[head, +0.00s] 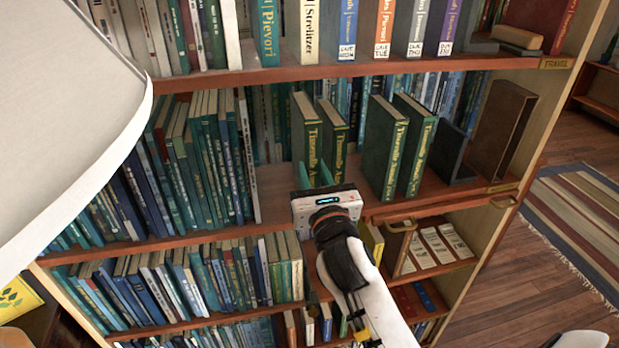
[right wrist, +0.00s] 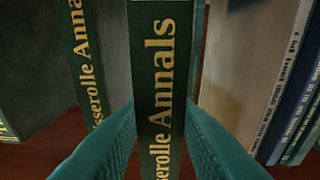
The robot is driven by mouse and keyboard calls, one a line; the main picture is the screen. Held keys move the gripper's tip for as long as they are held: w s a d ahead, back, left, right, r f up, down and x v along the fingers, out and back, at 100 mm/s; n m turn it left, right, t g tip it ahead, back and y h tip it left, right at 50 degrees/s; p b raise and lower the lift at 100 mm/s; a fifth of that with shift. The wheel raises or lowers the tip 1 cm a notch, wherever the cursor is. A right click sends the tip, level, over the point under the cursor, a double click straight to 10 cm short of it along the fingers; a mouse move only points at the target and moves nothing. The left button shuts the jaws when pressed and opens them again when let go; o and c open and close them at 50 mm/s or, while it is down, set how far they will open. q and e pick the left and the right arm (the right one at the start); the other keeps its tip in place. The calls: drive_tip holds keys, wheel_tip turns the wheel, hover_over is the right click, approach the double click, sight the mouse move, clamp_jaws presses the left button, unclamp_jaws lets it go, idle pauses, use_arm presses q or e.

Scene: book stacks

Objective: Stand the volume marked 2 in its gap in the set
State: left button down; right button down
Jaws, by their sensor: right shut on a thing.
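Dark green volumes with gold lettering stand on the middle shelf in the head view: a left pair (head: 312,145) and a right pair (head: 391,160), with a gap between the pairs. My right gripper (head: 316,174) is at the lower front of the left pair. In the right wrist view its teal fingers are shut on a green volume (right wrist: 158,85) lettered "Annals", upright with its spine towards me. Another green volume (right wrist: 88,65) stands to its left. No volume number is readable, and the fingers hide the held volume's lower sides. My left gripper is not in view.
The middle shelf (head: 275,190) has bare board left of the gripper. Packed books (head: 205,150) stand further left. A dark bookend (head: 452,150) and a brown box (head: 503,125) stand right of the set. A pale shade-like object (head: 65,110) covers the upper left.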

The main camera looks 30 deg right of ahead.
drive_tip(key=x, duration=0.3)
drive_tip(key=shift+w+d+p, duration=0.1)
drive_tip(key=shift+w+p, duration=0.2)
wheel_tip(320, 180, down, 3)
drive_tip(key=shift+w+f, duration=0.15)
drive_tip(key=shift+f, duration=0.2)
drive_tip(key=shift+f, duration=0.15)
drive_tip(key=c, duration=1.1)
unclamp_jaws()
